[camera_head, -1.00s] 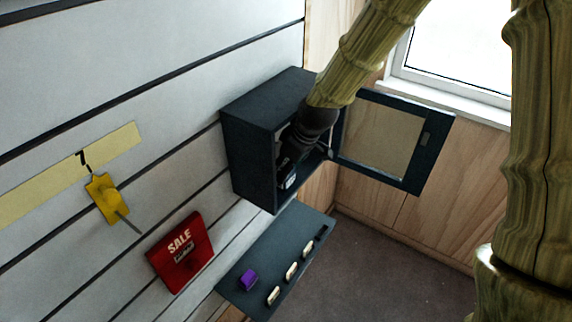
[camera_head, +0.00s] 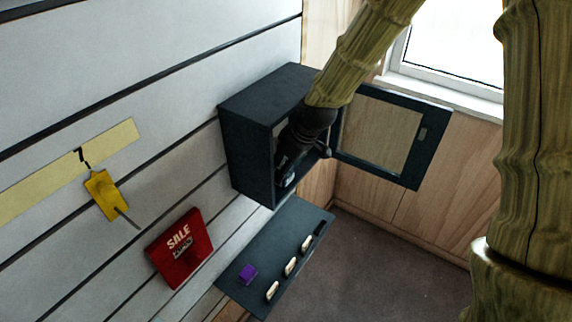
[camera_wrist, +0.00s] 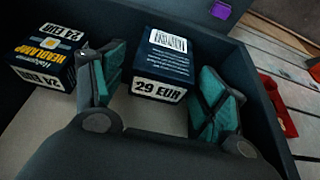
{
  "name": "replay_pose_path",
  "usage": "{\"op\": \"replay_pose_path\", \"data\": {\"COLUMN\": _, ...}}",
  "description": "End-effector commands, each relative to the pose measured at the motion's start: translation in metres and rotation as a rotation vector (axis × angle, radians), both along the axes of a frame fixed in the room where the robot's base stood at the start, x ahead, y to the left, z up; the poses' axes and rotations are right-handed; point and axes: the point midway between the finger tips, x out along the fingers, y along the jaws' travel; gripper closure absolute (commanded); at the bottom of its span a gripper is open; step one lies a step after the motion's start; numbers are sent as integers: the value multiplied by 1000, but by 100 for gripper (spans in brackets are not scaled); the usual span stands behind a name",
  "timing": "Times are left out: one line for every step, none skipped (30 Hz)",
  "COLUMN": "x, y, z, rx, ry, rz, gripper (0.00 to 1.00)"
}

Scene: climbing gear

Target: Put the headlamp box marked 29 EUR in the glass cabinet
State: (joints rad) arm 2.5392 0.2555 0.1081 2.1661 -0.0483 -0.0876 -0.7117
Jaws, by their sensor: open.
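The headlamp box marked 29 EUR (camera_wrist: 160,62) is dark blue with a white price strip and a barcode face. In the wrist view it stands on the pale floor inside the glass cabinet (camera_head: 249,138). My gripper (camera_wrist: 160,90) is inside the cabinet too, its teal-padded fingers open, one on each side of the box. The right finger is apart from the box; I cannot tell whether the left one touches it. Another headlamp box marked 24 EUR (camera_wrist: 40,55) stands to the left, outside the left finger. In the head view my gripper hides most of the cabinet's inside.
The cabinet's glass door (camera_head: 381,135) stands open to the right. Below is a dark shelf (camera_head: 262,275) with a purple block (camera_head: 247,274) and several pale tags. A red SALE box (camera_head: 180,248) and a yellow tag (camera_head: 103,195) are on the slatted wall.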

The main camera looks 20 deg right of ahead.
Motion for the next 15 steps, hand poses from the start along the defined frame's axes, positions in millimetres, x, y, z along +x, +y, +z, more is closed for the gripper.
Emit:
{"op": "replay_pose_path", "data": {"x": 0, "y": 0, "z": 1, "rx": 0, "ry": 0, "rz": 0, "gripper": 27}}
{"op": "replay_pose_path", "data": {"x": 0, "y": 0, "z": 2, "rx": 0, "ry": 0, "rz": 0, "gripper": 27}}
{"op": "replay_pose_path", "data": {"x": 0, "y": 0, "z": 4, "rx": 0, "ry": 0, "rz": 0, "gripper": 27}}
{"op": "replay_pose_path", "data": {"x": 0, "y": 0, "z": 5, "rx": 1, "ry": -1, "rz": 0, "gripper": 27}}
{"op": "replay_pose_path", "data": {"x": 0, "y": -1, "z": 5, "rx": 0, "ry": -1, "rz": 0, "gripper": 27}}
{"op": "replay_pose_path", "data": {"x": -1, "y": -1, "z": 7, "rx": 0, "ry": -1, "rz": 0, "gripper": 27}}
{"op": "replay_pose_path", "data": {"x": -1, "y": -2, "z": 9, "rx": 0, "ry": -1, "rz": 0, "gripper": 27}}
{"op": "replay_pose_path", "data": {"x": -2, "y": -2, "z": 11, "rx": 0, "ry": -1, "rz": 0, "gripper": 27}}
{"op": "replay_pose_path", "data": {"x": -3, "y": -3, "z": 14, "rx": -1, "ry": -3, "rz": 0, "gripper": 27}}
{"op": "replay_pose_path", "data": {"x": -4, "y": -4, "z": 17, "rx": 0, "ry": -4, "rz": 0, "gripper": 27}}
{"op": "replay_pose_path", "data": {"x": -5, "y": -4, "z": 20, "rx": -1, "ry": -3, "rz": 0, "gripper": 27}}
{"op": "replay_pose_path", "data": {"x": -7, "y": -5, "z": 23, "rx": -1, "ry": -2, "rz": 1, "gripper": 27}}
{"op": "replay_pose_path", "data": {"x": -8, "y": -6, "z": 26, "rx": 0, "ry": -3, "rz": 1, "gripper": 27}}
{"op": "replay_pose_path", "data": {"x": -8, "y": -7, "z": 29, "rx": -1, "ry": -3, "rz": 1, "gripper": 27}}
{"op": "replay_pose_path", "data": {"x": -10, "y": -8, "z": 33, "rx": 0, "ry": -3, "rz": 1, "gripper": 27}}
